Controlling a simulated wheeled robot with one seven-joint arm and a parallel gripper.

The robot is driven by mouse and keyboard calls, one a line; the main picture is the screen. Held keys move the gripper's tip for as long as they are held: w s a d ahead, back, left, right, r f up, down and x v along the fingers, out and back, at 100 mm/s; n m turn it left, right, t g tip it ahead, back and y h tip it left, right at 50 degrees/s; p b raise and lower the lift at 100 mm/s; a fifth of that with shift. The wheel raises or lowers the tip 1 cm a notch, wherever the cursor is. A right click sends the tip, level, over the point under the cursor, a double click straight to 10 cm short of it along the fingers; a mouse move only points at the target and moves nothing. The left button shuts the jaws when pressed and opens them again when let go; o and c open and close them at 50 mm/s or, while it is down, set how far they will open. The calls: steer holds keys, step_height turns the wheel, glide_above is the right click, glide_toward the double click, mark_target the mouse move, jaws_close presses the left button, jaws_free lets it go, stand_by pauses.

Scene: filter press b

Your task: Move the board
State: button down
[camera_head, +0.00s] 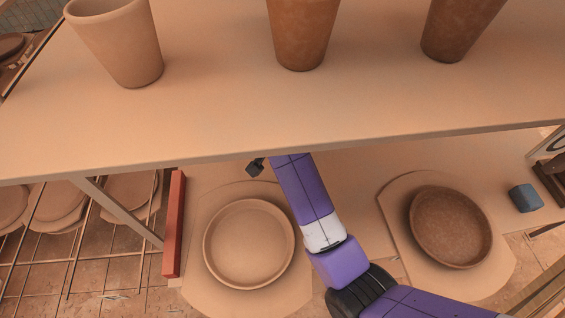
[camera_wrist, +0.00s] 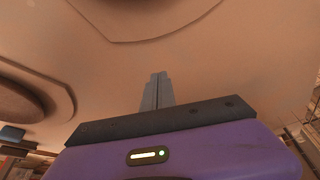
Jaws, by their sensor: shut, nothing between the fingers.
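Two pale boards lie on the lower surface in the head view. The left board (camera_head: 205,290) bears a pale round dish (camera_head: 250,245). The right board (camera_head: 490,270) bears a brown round dish (camera_head: 451,228). I cannot tell which board the task means. My purple arm reaches between them, its upper part hidden under the shelf. In the wrist view my gripper (camera_wrist: 158,75) is shut and empty over a pale surface. A board's curved edge shows ahead of it (camera_wrist: 140,41), and a board with a dark round dish (camera_wrist: 20,100) shows at left.
A wide shelf (camera_head: 270,130) with several clay pots, one pale (camera_head: 120,45), overhangs the lower surface. A red bar (camera_head: 174,225) stands beside the left board, with a wire rack (camera_head: 75,265) beyond it. A blue-grey block (camera_head: 525,198) lies right of the right board.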

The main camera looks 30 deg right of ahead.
steer(key=p+x, duration=0.1)
steer(key=x, duration=0.7)
steer(key=shift+s+a+f+p, duration=0.15)
steer(key=shift+s+a+p, duration=0.55)
steer(key=shift+s+a, duration=0.3)
steer(key=shift+s+a+f, duration=0.1)
steer(key=shift+s+a, duration=0.15)
steer(key=shift+a, duration=0.15)
